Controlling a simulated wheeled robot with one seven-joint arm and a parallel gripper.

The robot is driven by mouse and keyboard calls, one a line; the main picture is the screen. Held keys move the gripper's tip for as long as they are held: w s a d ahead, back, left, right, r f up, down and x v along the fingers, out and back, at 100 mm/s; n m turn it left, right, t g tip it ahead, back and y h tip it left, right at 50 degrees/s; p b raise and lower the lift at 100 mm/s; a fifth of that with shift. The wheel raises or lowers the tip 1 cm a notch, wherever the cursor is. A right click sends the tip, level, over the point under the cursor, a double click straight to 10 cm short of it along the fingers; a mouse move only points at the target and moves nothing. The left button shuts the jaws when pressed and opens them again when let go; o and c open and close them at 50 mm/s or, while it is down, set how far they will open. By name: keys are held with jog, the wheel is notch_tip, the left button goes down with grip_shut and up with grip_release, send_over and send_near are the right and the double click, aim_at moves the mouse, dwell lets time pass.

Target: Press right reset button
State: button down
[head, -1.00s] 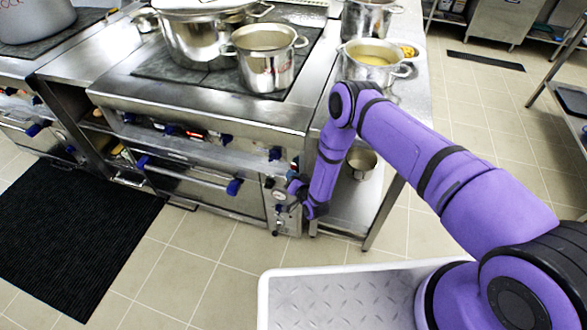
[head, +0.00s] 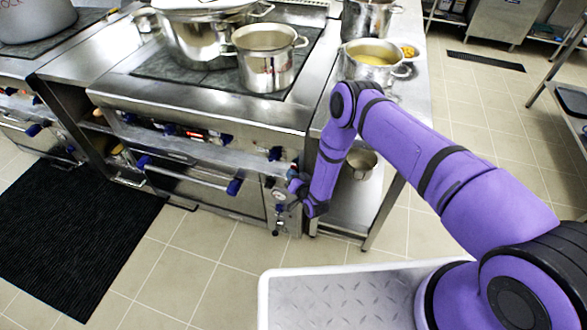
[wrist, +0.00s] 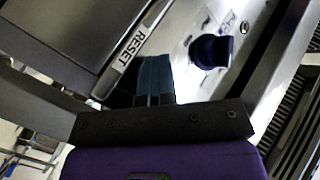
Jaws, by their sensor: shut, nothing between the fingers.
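A silver strip lettered RESET (wrist: 131,50) shows in the wrist view on the stove's front. My gripper (wrist: 155,60) is shut and empty, its teal fingers pointing at the panel just beside the end of this strip. I cannot tell whether the fingertips touch the panel. No reset button shows clearly; the fingers may hide it. A dark blue knob (wrist: 211,50) sits to the right of the fingers on the steel panel. In the head view my gripper is at the right end of the stove front (head: 282,205), largely hidden by my purple wrist.
Pots stand on the stove top, among them a steel pot (head: 265,72). A pot of yellow soup (head: 370,60) stands on the right counter, above my forearm. An oven handle (head: 190,176) juts out to the left.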

jog(key=shift+w+d+r, duration=0.2)
jog(key=shift+w+d, duration=0.25)
jog(key=shift+w, duration=0.25)
dwell(0.5)
jog(key=shift+s, duration=0.1)
jog(key=shift+s+a+f, duration=0.1)
jog(key=shift+s+f, duration=0.05)
jog(key=shift+s, duration=0.7)
jog(key=shift+s, duration=0.15)
jog(key=shift+s+a, duration=0.4)
jog(key=shift+s, duration=0.4)
jog(key=shift+s+a, duration=0.35)
jog(key=shift+s, duration=0.4)
jog(key=shift+s+a, duration=0.4)
jog(key=shift+s, duration=0.4)
